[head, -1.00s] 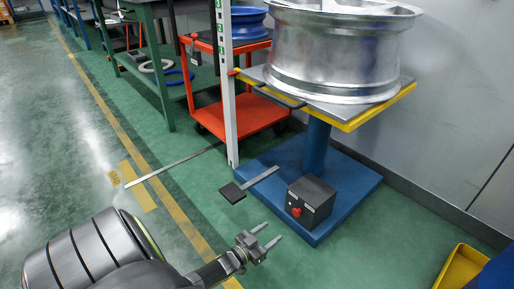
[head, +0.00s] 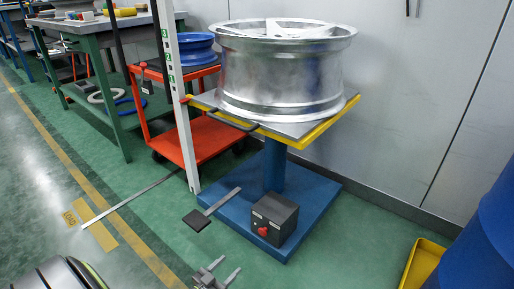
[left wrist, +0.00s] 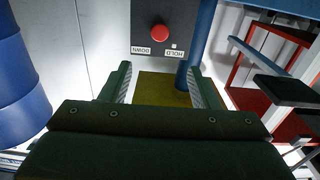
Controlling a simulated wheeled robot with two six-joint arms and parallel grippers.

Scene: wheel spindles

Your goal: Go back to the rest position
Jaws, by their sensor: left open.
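My left gripper (head: 218,274) is at the bottom edge of the head view, low in front of the blue lift base. Its two fingers are apart with nothing between them, as the left wrist view (left wrist: 158,78) also shows. Only the gripper's front end and part of my arm show in the head view. A dark control box (head: 275,216) with a red button (head: 263,231) stands on the base, apart from the gripper. In the left wrist view the box (left wrist: 180,45) appears upside down beyond the fingertips. My right gripper is not in view.
A silver wheel (head: 285,85) rests on the yellow-edged lift table (head: 300,134) above the blue base (head: 318,196). A red cart (head: 205,140) and a white post (head: 180,120) stand to its left. A blue drum (head: 490,235) and yellow bin (head: 422,268) are at right. Green floor lies open at left.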

